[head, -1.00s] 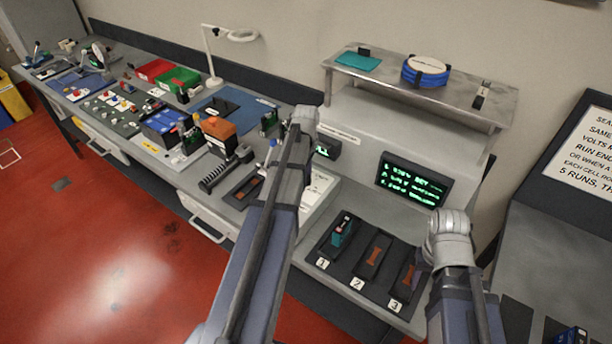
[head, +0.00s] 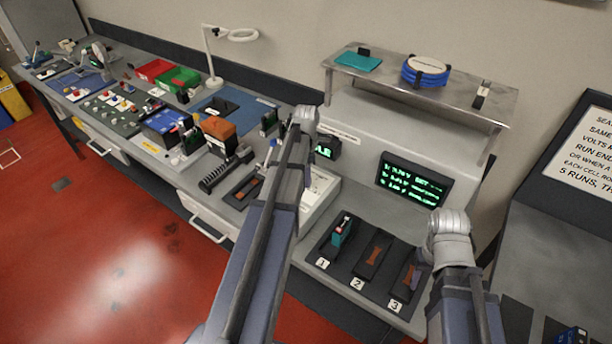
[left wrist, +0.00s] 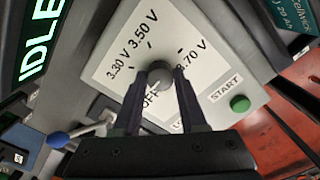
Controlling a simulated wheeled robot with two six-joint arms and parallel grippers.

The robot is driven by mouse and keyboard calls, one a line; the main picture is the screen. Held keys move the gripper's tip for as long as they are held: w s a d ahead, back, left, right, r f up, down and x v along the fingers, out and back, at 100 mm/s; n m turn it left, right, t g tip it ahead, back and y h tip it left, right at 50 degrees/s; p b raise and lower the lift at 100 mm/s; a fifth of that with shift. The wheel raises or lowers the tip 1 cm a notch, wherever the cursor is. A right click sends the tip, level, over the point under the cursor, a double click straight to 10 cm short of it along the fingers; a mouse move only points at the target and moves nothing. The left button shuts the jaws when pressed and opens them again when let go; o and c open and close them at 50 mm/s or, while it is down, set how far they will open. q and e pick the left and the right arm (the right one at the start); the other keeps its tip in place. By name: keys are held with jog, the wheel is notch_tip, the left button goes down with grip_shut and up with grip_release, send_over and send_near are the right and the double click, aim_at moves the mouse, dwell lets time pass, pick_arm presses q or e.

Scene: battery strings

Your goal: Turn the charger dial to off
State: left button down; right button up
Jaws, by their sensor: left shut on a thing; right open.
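The charger dial (left wrist: 159,75) is a round grey knob on a pale panel marked 3.30 V, 3.50 V, 3.70 V and OFF. My left gripper (left wrist: 164,88) is shut on the dial, one dark finger at each side. The OFF label lies just below the knob, partly between the fingers. I cannot tell for certain where the dial points. In the head view my left arm hides the dial. My right gripper (head: 421,263) is mostly hidden by its own wrist, low near the slot marked 3; it is open.
A green START button (left wrist: 240,104) is right of the dial. A small display (left wrist: 38,40) reads IDLE. A blue-tipped lever (left wrist: 58,140) is at lower left. The slot tray (head: 345,270) holds a teal cell (head: 341,232) in slot 1. A metal shelf (head: 440,92) stands behind.

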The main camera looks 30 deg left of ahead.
dwell(0.4)
pick_arm(q)
jog(key=shift+c, duration=2.3)
grip_release()
jog(key=shift+r, duration=0.1)
pick_arm(e)
jog(key=shift+r, duration=0.1)
pick_arm(q)
notch_tip(320, 180, up, 8)
jog(key=p, duration=0.8)
pick_arm(e)
notch_tip(320, 180, up, 8)
pick_arm(q)
jog(key=shift+f, duration=0.2)
pick_arm(e)
jog(key=shift+f, duration=0.2)
